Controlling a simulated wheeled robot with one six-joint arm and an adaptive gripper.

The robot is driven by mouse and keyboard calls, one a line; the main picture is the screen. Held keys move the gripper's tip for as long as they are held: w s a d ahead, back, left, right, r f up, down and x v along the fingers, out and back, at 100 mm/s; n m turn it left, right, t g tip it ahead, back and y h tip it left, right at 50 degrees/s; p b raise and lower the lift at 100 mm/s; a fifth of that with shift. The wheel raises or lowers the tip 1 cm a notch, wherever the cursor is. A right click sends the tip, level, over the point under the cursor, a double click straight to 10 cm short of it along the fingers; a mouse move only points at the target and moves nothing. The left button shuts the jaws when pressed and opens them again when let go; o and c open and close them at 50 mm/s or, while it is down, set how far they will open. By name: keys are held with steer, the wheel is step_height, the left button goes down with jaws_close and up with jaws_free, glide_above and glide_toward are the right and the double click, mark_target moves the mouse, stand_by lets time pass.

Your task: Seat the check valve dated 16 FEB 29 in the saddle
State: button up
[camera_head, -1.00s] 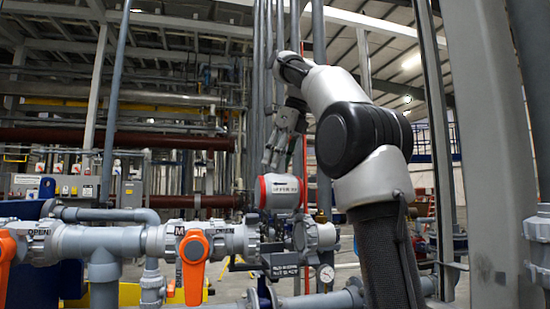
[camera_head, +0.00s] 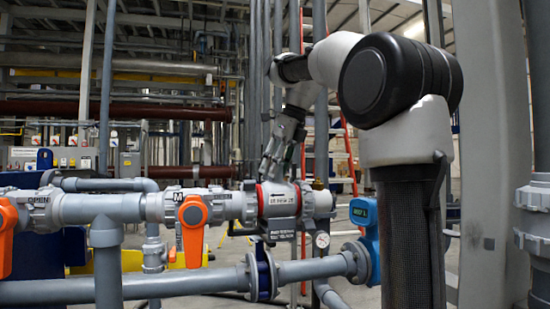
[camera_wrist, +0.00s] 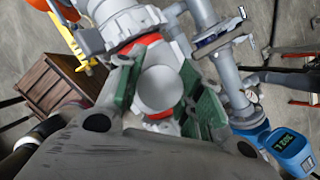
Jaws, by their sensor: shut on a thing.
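The check valve (camera_head: 278,199) is a grey cylinder with red end rings and small dark lettering that I cannot read for certain. It lies level in the pipe line, between the left coupling (camera_head: 249,201) and the right coupling (camera_head: 319,204). The saddle (camera_head: 281,236), a grey bracket, is directly below it; I cannot tell whether they are in full contact. My gripper (camera_head: 273,168) comes down from above and is shut on the valve. In the wrist view, the green-padded fingers (camera_wrist: 158,95) flank the valve's round grey body (camera_wrist: 161,89), with red showing at both ends.
An orange-handled valve (camera_head: 193,216) is on the line at left, with another orange handle (camera_head: 7,235) further left. A lower pipe (camera_head: 180,290) carries a blue meter (camera_head: 364,228). A wooden crate (camera_wrist: 50,83) is on the floor.

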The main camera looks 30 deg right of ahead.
steer(key=shift+f, duration=0.25)
steer(key=o, duration=1.1)
steer(key=shift+o, duration=0.2)
steer(key=v, duration=1.2)
steer(key=s+f+n, duration=0.7)
steer(key=f+n, duration=0.2)
steer(key=f, duration=0.3)
steer(key=s+a+f+n+h, duration=0.1)
steer(key=s+f+n, duration=0.6)
steer(key=f+n, duration=0.3)
steer(key=s+a+f+n+h, duration=0.1)
steer(key=s+f+n, duration=0.6)
steer(key=f+n, duration=0.3)
step_height(320, 180, down, 4)
steer(key=shift+f+t, duration=0.1)
steer(key=shift+t, duration=0.3)
